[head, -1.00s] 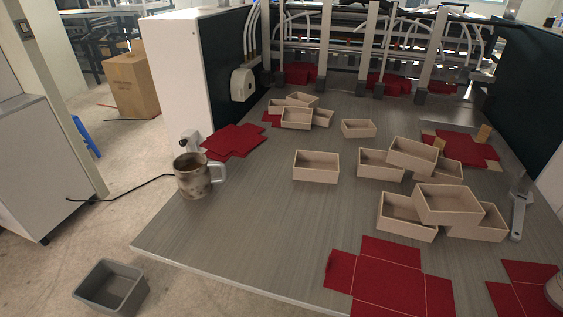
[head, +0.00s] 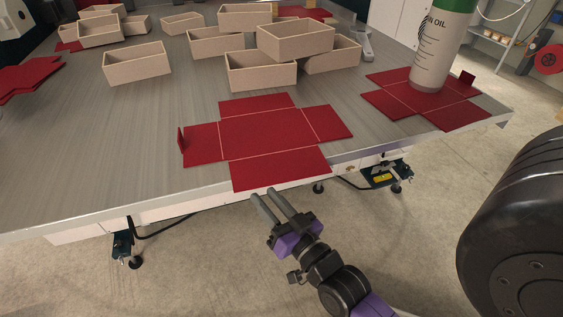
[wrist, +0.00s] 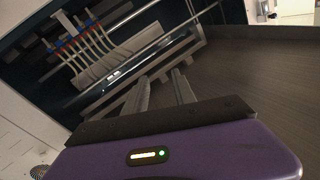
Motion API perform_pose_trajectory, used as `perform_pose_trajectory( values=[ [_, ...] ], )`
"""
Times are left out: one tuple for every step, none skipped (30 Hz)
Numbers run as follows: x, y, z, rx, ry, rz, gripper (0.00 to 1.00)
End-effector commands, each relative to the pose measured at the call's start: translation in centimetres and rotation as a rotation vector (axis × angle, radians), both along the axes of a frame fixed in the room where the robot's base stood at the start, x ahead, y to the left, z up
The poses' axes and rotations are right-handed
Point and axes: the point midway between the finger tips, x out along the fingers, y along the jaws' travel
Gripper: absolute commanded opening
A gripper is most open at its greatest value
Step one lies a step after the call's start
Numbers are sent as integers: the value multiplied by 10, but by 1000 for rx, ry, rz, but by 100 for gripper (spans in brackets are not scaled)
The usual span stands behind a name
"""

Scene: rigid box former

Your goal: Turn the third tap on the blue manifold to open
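I cannot make out a blue manifold with taps for certain. In the wrist view, a row of blue and red fittings (wrist: 66,44) with pale hoses shows at the upper left, inside the dark machine; it is too small to tell taps or their positions. My gripper (head: 263,194) is at the table's front edge in the head view, by a flat red box blank. In the wrist view my gripper (wrist: 160,76) has its two fingers apart with nothing between them.
The grey table (head: 90,165) holds several beige open boxes (head: 260,72), a red blank (head: 265,137) at the front edge and a second red blank (head: 445,112) under an oil bottle (head: 440,50). Free floor (head: 200,270) lies before the table.

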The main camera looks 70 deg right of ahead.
Motion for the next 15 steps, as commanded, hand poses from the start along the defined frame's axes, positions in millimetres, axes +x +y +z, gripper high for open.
perform_pose_trajectory(
  values=[
    [10, -24, -29, 27, -40, -39, 32],
    [14, -37, -38, 48, -61, -58, 32],
    [20, -55, -49, 75, -90, -82, 32],
    [24, -69, -58, 98, -113, -99, 32],
    [28, -82, -66, 120, -135, -117, 32],
    [32, -102, -77, 151, -169, -138, 32],
    [35, -116, -84, 175, -195, -155, 32],
    [38, -131, -92, 201, -221, -169, 32],
    [42, -152, -101, 235, -259, -190, 32],
    [44, -168, -108, 261, -287, -203, 32],
    [46, -183, -115, 289, -316, -216, 32],
    [48, -205, -123, 329, -358, -231, 32],
    [49, -221, -129, 359, -389, -242, 32],
    [50, -237, -134, 390, -421, -252, 32],
    [52, -256, -140, 433, -462, -261, 32]
  ],
)
